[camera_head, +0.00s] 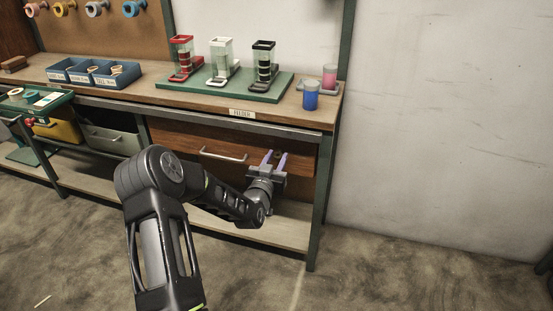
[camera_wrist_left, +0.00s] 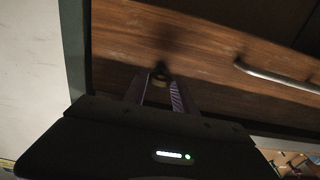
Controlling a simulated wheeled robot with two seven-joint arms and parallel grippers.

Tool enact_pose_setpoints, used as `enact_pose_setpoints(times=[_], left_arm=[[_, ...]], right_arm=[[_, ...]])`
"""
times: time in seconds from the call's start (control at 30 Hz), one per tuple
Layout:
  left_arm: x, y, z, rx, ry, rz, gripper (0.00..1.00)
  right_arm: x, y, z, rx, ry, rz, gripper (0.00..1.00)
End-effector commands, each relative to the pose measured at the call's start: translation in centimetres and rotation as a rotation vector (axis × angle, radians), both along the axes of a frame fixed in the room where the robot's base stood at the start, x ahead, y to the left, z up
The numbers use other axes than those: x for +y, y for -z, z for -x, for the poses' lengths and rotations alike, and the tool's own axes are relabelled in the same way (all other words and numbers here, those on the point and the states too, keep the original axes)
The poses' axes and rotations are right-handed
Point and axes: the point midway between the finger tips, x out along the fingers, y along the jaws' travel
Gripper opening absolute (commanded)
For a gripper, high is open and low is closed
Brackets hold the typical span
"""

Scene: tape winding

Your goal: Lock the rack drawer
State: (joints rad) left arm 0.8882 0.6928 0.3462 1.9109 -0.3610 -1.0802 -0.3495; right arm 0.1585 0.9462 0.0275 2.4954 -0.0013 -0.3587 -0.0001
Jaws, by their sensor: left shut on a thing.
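The wooden drawer (camera_head: 190,140) sits under the bench top, with a metal bar handle (camera_head: 222,155) on its front. It looks pushed in. The drawer front (camera_wrist_left: 200,55) and its handle (camera_wrist_left: 275,76) also show in the left wrist view. My left gripper (camera_head: 273,157) is at the right part of the drawer front, right of the handle. Its two fingers are shut on a small dark and brass-coloured lock piece (camera_wrist_left: 160,76) at the drawer front. How far this piece is turned is hard to tell. My right gripper is not in view.
The wooden bench top (camera_head: 150,93) carries a green board (camera_head: 205,93) with several dispensers, blue bins (camera_head: 95,75), and a blue cup (camera_head: 310,95). A green bench leg (camera_head: 320,200) stands just right of my left gripper. A lower shelf (camera_head: 285,229) lies below.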

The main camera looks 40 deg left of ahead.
Motion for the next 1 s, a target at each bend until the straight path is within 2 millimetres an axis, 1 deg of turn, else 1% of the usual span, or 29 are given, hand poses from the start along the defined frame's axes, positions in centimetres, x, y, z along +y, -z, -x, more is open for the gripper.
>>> enact_pose_setpoints(times=[0.37, 0.57, 0.77, 1.0], left_arm=[[0.0, 0.1, 0.0, -0.007, 0.001, 0.019, 0.00], [0.0, 0.1, 0.0, -0.030, 0.001, 0.081, 0.00], [0.1, 0.1, -0.1, -0.072, 0.002, 0.197, 0.00], [0.2, 0.2, 0.0, -0.141, 0.000, 0.396, 0.00]], right_arm=[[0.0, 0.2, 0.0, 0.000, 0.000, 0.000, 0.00], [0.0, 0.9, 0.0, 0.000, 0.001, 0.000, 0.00], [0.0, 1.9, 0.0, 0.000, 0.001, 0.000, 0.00], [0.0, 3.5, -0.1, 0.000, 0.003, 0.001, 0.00]])
